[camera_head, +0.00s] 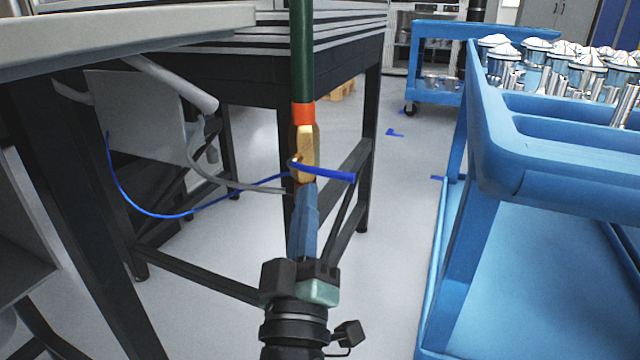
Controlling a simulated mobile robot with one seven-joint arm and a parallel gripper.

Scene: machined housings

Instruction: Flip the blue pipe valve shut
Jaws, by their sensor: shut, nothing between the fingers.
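The blue valve lever (330,172) sticks out to the right from the brass valve body (306,142), roughly level and crosswise to the upright pipe. The green pipe (302,50) with an orange band runs down into the valve from above. My gripper (306,186) comes up from the bottom middle, its blue-grey fingers shut with nothing between them. The fingertips are just below the lever in the picture and overlap the lower end of the valve. I cannot tell whether they touch the lever. The fingers hide what is below the valve.
A blue cart (490,165) with several metal housings (588,68) stands on the right. A dark-framed workbench (368,110) is behind the valve. A white tabletop (130,38) juts in at upper left. A blue cable (165,215) hangs at left. Floor between bench and cart is mostly clear.

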